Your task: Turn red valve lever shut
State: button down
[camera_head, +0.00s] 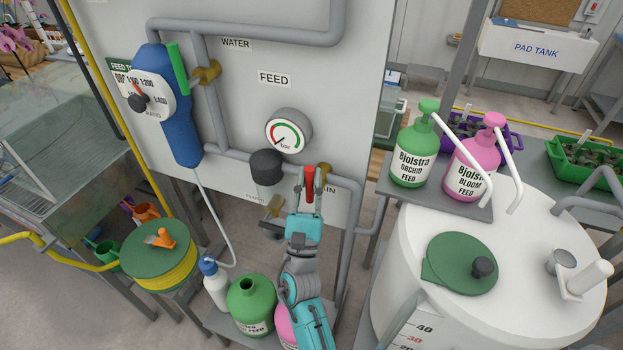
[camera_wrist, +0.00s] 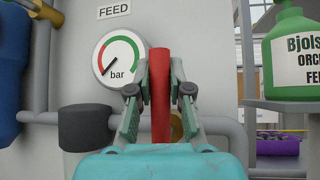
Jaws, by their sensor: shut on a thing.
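The red valve lever (camera_wrist: 160,90) stands upright between the fingers of my gripper (camera_wrist: 160,80) in the wrist view. My gripper is shut on it, with a finger on each side. In the head view the lever's red top (camera_head: 310,178) shows just above my gripper (camera_head: 309,195), in front of the grey pipe near the drain label. A bit of the brass valve body (camera_wrist: 177,128) shows behind the fingers in the wrist view; the rest of it is hidden by my gripper.
A pressure gauge (camera_head: 289,130) and a dark cap (camera_head: 266,167) sit left of the lever on the panel. A green-handled valve (camera_head: 177,68) is at upper left. A white tank (camera_head: 400,250) and pump bottles (camera_head: 414,155) stand to the right. Bottles (camera_head: 250,305) stand below my arm.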

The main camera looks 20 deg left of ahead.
jog(key=c, duration=1.1)
grip_release()
jog(key=shift+o, duration=0.2)
jog(key=v, duration=1.2)
